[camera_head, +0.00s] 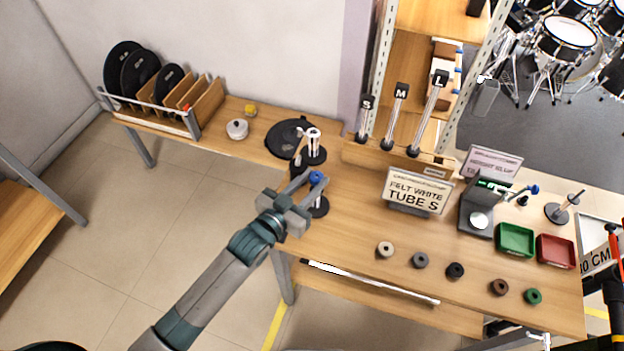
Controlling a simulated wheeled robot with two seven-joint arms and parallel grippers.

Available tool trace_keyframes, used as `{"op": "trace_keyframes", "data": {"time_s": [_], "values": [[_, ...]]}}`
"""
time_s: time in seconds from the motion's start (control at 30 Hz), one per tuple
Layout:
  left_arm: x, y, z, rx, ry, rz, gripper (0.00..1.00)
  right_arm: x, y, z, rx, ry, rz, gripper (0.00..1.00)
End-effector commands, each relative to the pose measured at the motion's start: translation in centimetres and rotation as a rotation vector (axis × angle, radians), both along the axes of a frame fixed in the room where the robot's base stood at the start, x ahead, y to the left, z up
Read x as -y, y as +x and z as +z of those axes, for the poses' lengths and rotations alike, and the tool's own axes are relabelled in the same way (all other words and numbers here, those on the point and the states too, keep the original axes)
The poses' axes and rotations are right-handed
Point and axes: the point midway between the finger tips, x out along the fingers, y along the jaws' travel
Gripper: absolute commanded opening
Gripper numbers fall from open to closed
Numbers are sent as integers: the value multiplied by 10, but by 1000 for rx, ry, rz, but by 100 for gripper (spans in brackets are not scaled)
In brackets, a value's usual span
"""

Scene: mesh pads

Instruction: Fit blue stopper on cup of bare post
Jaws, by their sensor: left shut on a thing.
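My left gripper (304,190) is shut on a small blue stopper (316,177), which shows at its fingertips above the table. Just below and behind the fingers is a round black base (319,208); the fingers hide most of what stands on it. Behind it, another stand (314,152) with a dark base carries white pieces at its top. A third stand (558,212) with a thin post and round base is at the far right. Whether the stopper touches a post or cup cannot be told. My right gripper is not in view.
A sign (416,190) reads "FELT WHITE TUBE S". Several small rings, including a green one (533,296), line the front. A green tray (515,240) and red tray (556,251) sit at right. A black disc (284,138) lies behind the stands. Mid-table is mostly clear.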

Motion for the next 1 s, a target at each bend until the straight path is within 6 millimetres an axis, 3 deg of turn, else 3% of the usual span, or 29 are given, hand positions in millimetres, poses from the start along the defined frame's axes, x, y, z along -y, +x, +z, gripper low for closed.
{"op": "trace_keyframes", "data": {"time_s": [0.7, 0.73, 0.8, 1.0], "values": [[0, 0, -11, 0, 0, 0, 8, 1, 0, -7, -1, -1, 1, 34], [0, 0, -11, 0, 0, 0, 35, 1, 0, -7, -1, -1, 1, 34], [0, 0, -11, 0, 0, 0, 50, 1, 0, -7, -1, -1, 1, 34], [0, 0, -11, 0, 0, 0, 50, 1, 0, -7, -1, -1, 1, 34]]}}
